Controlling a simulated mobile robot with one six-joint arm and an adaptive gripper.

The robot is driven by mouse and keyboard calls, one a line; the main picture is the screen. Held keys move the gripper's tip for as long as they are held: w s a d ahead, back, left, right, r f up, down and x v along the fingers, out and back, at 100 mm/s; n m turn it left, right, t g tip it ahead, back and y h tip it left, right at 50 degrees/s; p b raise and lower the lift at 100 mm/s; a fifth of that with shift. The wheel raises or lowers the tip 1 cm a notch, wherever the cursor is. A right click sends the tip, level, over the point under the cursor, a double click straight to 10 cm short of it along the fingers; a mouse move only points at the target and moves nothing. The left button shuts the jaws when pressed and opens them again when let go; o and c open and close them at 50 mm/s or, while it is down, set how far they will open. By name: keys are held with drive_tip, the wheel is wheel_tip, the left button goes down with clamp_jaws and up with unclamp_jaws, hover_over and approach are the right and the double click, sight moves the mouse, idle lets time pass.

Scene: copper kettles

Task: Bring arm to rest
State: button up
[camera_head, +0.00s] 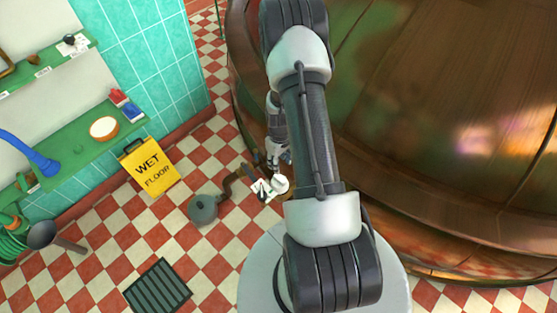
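My arm (308,130) stretches up the middle of the head view from my round base, bent at a joint near the top edge. My gripper (281,161) hangs below the far part of the arm, left of the upper link. It is small here and partly hidden by the arm, and I cannot tell whether its fingers are open or shut. A small white round thing (280,184) shows just below the gripper. I cannot tell whether the two touch.
A large copper kettle (450,110) fills the right side, close to the arm. A yellow wet floor sign (152,170) stands at the left, near green shelves (75,150). A grey round object (204,209) and a dark floor grate (157,287) are on the checkered floor.

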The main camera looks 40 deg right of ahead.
drive_tip(key=w+a+r+t, duration=0.15)
drive_tip(key=a+r, duration=0.35)
drive_tip(key=r, duration=0.8)
drive_tip(key=w+a+r, duration=0.2)
drive_tip(key=a+r, duration=0.3)
drive_tip(key=r, duration=0.9)
drive_tip(key=s+a+r+t, duration=0.3)
drive_tip(key=s+a+r, duration=1)
drive_tip(key=s, duration=0.5)
wheel_tip(320, 180, up, 2)
drive_tip(key=shift+a+r+m, duration=0.25)
drive_tip(key=shift+a+m, duration=0.05)
drive_tip(key=shift+a, duration=0.05)
drive_tip(key=shift+o, duration=0.2)
